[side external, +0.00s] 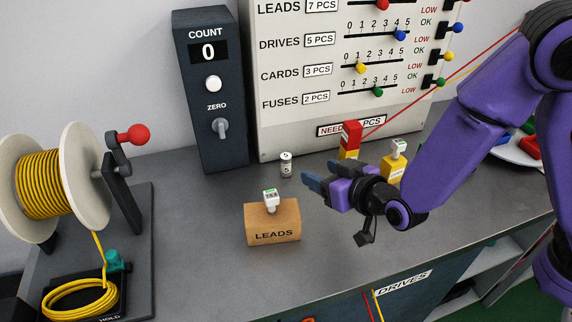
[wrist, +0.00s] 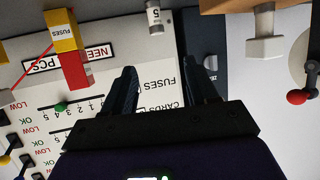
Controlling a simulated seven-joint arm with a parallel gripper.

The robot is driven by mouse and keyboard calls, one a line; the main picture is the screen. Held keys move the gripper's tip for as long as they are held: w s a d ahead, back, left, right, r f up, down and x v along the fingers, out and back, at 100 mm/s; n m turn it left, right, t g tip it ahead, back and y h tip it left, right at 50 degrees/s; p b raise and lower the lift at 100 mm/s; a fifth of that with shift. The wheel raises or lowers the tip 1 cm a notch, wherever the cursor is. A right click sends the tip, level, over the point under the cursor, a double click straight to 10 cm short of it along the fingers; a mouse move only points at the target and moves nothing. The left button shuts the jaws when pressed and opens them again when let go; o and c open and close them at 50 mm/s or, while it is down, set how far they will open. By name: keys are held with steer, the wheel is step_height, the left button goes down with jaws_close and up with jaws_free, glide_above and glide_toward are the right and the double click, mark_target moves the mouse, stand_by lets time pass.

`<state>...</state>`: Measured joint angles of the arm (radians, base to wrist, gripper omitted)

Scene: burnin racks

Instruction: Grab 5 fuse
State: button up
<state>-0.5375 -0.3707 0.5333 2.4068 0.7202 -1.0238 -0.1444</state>
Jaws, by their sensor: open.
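A small pale cylinder with a dark band (side external: 286,164) stands upright on the grey bench in front of the count box. In the wrist view it appears as a grey and white cylinder (wrist: 154,18) marked "5", beyond the fingertips near the top edge. My gripper (side external: 314,182) is just right of the cylinder, apart from it, with its blue fingers pointing left. In the wrist view my gripper (wrist: 165,82) has its two dark fingers spread with nothing between them. A red and yellow block (wrist: 66,38) labelled "FUSES" shows there; in the side view this block (side external: 350,138) stands behind my gripper.
A brown "LEADS" box (side external: 273,224) with a white-handled piece stands in front. A yellow block (side external: 393,169) stands right, partly behind my arm. The count box (side external: 211,120) and white panel (side external: 300,90) stand behind. A cable spool (side external: 50,180) is left.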

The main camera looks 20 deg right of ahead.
glide_toward(288, 157)
steer(key=x, duration=0.5)
steer(key=shift+w+a+r, duration=0.1)
steer(key=shift+w+a, duration=0.1)
steer(key=shift+a, duration=0.15)
steer(key=shift+d+f+x, duration=0.1)
steer(key=shift+x, duration=1.25)
steer(key=shift+d+f+x, duration=0.15)
steer(key=shift+x, duration=1.15)
steer(key=c, duration=1)
